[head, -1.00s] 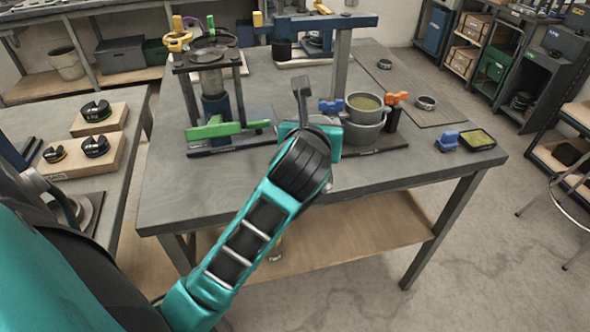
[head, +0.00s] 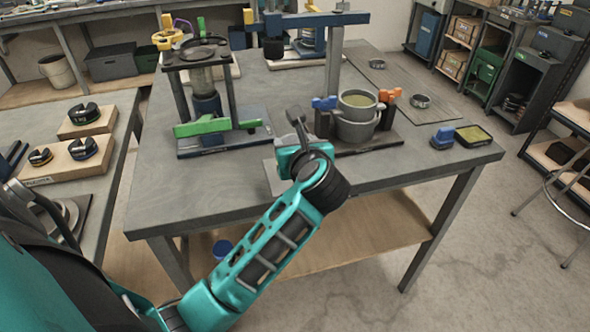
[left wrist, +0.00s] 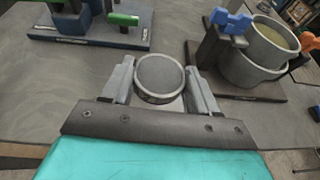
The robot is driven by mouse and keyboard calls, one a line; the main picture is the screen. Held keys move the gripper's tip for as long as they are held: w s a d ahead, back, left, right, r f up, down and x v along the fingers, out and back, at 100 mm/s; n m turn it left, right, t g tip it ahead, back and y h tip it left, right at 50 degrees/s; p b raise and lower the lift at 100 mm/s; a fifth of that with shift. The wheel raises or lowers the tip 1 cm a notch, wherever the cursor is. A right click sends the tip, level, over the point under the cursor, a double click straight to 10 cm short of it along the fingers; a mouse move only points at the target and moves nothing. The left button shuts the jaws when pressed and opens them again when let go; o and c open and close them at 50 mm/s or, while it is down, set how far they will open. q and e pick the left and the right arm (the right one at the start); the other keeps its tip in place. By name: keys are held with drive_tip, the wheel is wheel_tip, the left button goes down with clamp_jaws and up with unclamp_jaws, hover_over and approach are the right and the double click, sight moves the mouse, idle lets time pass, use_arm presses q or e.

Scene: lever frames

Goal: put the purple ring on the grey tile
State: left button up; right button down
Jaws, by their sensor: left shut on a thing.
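My left gripper (head: 297,124) is over the front part of the table. A pale grey flat tile (head: 272,180) lies at the table's front edge, partly behind my left wrist. A pale patch shows under the round thing in the wrist view, but I cannot tell whether they touch. My right gripper is not in view.
A green-barred press stand (head: 205,115) is left of the gripper. Stacked grey pots (head: 357,120) with blue and orange clamps stand close on the right. A blue block (head: 443,138) and a dark tray (head: 473,135) are farther right. Bare table (head: 180,185) is front left.

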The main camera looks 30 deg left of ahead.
use_arm(q)
drive_tip(key=shift+f+b, duration=0.4)
drive_tip(key=shift+f, duration=2.6)
drive_tip(key=shift+f, duration=0.1)
drive_tip(key=shift+f, duration=0.15)
drive_tip(key=o, duration=1.1)
